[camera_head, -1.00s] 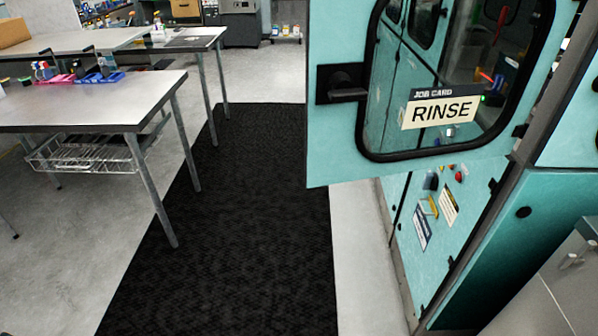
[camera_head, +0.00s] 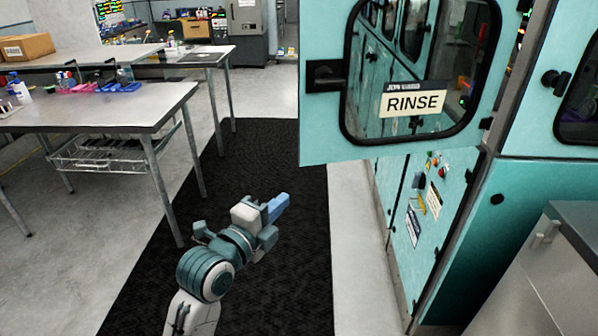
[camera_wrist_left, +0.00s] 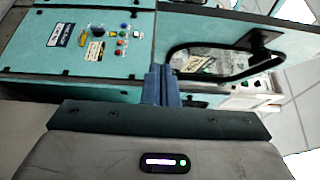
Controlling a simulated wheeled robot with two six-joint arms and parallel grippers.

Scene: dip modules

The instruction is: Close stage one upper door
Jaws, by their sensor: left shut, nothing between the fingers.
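The teal upper door (camera_head: 318,130) stands swung open toward me in the head view. It has a dark-framed window, a black handle (camera_head: 326,75) on its left side and a RINSE job card (camera_head: 413,102). Its hinge side is at the right, by the teal cabinet (camera_head: 455,240). My left gripper (camera_head: 280,207) is shut and empty, over the black mat, lower left of the door and apart from it. In the left wrist view the blue fingers (camera_wrist_left: 161,85) are together, and the open door (camera_wrist_left: 230,30) shows to their right. My right gripper is not in view.
A steel table (camera_head: 100,110) with a wire basket below stands at the left. A black floor mat (camera_head: 250,270) runs between table and cabinet. Below the door is a panel with buttons and labels (camera_head: 425,195). A grey cabinet (camera_head: 540,290) is at the lower right.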

